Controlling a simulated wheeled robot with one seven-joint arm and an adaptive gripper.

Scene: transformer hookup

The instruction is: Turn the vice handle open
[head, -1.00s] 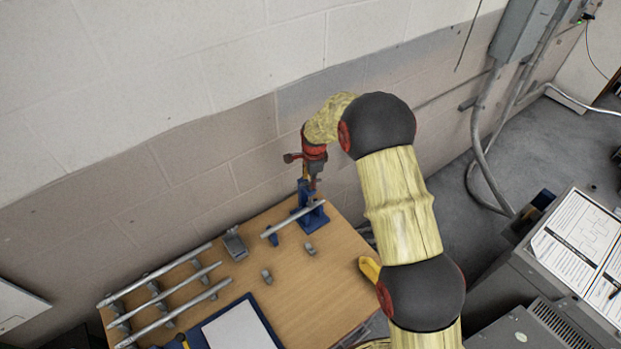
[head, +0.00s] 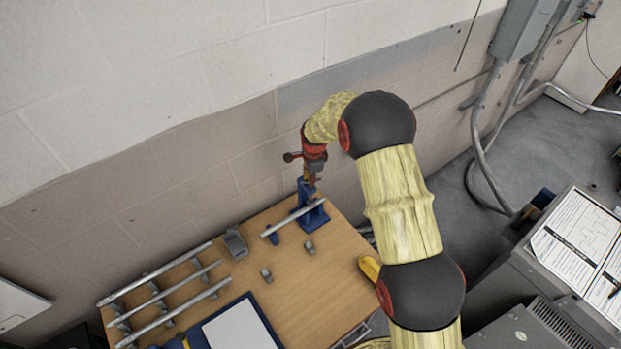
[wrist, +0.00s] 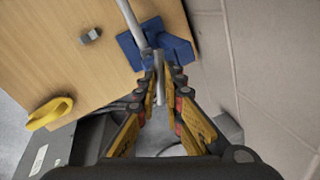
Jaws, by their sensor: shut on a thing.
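The blue vice (head: 312,217) stands at the back right corner of the wooden table, and a silver rod (head: 292,217) lies across it. In the wrist view the vice (wrist: 178,48) is just beyond my fingertips, with the rod (wrist: 130,16) running into it from above. My gripper (head: 311,183) points down over the vice. In the wrist view my gripper (wrist: 164,76) is shut on the grey vice handle (wrist: 158,88), a thin bar between the fingers. The fingers hide part of the handle and vice. I cannot tell how far the jaws stand apart.
The wall (head: 230,150) is close behind the vice. Several silver rods (head: 165,290) lie on supports at the table's left. Small grey blocks (head: 266,275) and a yellow object (head: 370,268) are on the table. A grey cabinet (head: 560,270) stands to the right.

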